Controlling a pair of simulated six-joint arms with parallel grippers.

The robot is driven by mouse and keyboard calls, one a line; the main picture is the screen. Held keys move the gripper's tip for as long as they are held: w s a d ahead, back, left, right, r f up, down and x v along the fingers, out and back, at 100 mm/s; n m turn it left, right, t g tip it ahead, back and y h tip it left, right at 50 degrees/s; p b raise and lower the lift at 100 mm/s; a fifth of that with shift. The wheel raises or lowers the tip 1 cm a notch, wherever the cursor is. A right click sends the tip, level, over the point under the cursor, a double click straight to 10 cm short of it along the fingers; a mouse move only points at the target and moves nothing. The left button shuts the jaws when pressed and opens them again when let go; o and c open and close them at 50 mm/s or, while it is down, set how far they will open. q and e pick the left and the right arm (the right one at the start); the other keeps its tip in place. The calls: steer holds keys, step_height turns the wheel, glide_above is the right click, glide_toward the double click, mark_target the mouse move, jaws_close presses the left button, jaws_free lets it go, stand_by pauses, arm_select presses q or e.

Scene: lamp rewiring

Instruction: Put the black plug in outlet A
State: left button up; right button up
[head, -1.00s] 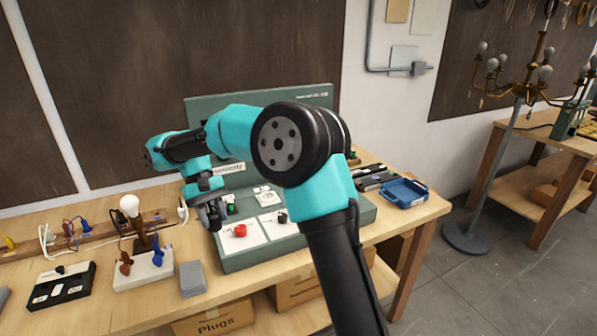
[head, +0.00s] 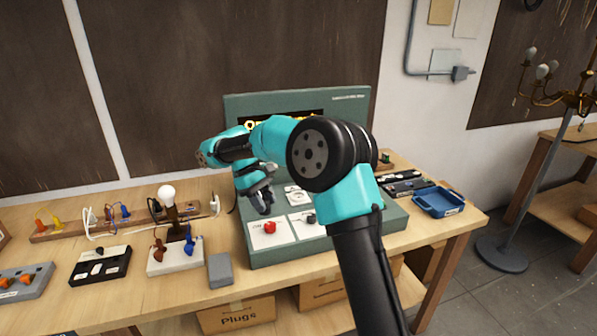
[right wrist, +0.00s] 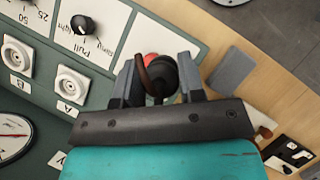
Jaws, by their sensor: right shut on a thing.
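My right gripper (head: 262,203) hangs above the left part of the green panel in the head view, just behind the red knob. In the right wrist view its jaws (right wrist: 160,84) are shut on the black plug (right wrist: 163,72), with a dark brown cord curving over the plug. Outlet A (right wrist: 72,85), a round white socket with an "A" label, is on the panel to the left of the jaws, apart from the plug. Outlet B (right wrist: 21,58) is farther left. The plug's prongs are hidden. My left gripper is out of view.
The red knob (head: 269,227) and a black knob (head: 311,218) stand on white cards; the red one partly shows behind the plug. A grey block (head: 220,270), a bulb stand (head: 177,256) and a black switch box (head: 100,265) lie left. A blue tray (head: 438,202) is right.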

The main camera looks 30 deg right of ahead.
steer(key=w+d+n+t+h, duration=0.1)
steer(key=w+d+n+t, duration=0.3)
steer(key=d+n, duration=0.5)
steer(key=w+d+f+n+t+h, duration=0.1)
steer(key=w+d+n+t, duration=0.4)
steer(key=w+d+n, duration=0.3)
steer(key=d+n, duration=0.1)
steer(key=n, duration=0.2)
steer(key=shift+w+d+f, duration=0.3)
steer(key=shift+w+d, duration=0.05)
steer(key=shift+f, duration=0.15)
steer(key=shift+f, duration=3)
steer(key=shift+d+f, duration=0.1)
steer(key=shift+f, duration=0.4)
steer(key=o, duration=1)
